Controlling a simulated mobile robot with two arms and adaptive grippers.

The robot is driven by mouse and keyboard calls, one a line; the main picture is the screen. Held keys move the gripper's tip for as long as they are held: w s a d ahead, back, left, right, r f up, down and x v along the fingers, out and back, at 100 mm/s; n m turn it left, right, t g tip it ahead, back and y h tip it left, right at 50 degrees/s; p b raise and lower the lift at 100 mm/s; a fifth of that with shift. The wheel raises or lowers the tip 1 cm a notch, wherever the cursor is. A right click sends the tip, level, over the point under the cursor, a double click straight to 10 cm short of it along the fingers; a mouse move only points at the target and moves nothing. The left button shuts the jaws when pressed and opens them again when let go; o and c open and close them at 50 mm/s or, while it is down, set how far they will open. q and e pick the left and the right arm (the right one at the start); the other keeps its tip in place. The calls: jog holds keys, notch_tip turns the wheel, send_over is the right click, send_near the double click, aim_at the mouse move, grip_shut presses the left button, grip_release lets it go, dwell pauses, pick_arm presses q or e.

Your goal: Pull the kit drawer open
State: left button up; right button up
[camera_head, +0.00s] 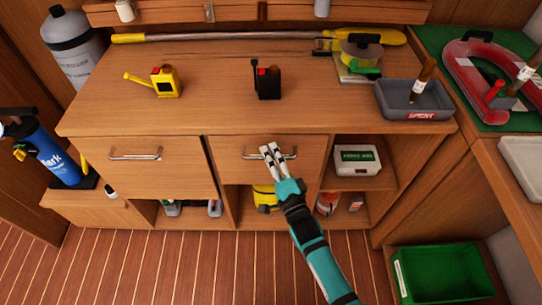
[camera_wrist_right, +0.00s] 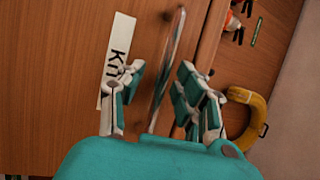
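The kit drawer (camera_head: 235,162) is the right one of two wooden drawers under the counter, and its front looks flush with the cabinet. Its metal bar handle (camera_head: 252,154) also shows in the right wrist view (camera_wrist_right: 172,52). A white label (camera_wrist_right: 117,60) with partly covered dark letters is on the drawer front there. My right gripper (camera_head: 270,147) is at the handle. In the right wrist view its fingers (camera_wrist_right: 162,68) stand apart, one on each side of the bar, with visible gaps. My left gripper is not in view.
The left drawer (camera_head: 133,175) has a similar handle. Open shelves below hold a first-aid box (camera_head: 357,160) and a yellow item (camera_head: 265,196). A green crate (camera_head: 445,275) stands on the floor at the right. The striped floor (camera_head: 170,265) before the drawers is clear at left.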

grip_shut()
dwell(0.4)
jog(key=shift+s, duration=0.1)
jog(key=s+p, duration=0.6)
jog(key=s, duration=2.7)
jog(key=shift+s+f, duration=0.2)
jog(key=shift+s, duration=0.15)
jog(key=shift+d, duration=0.1)
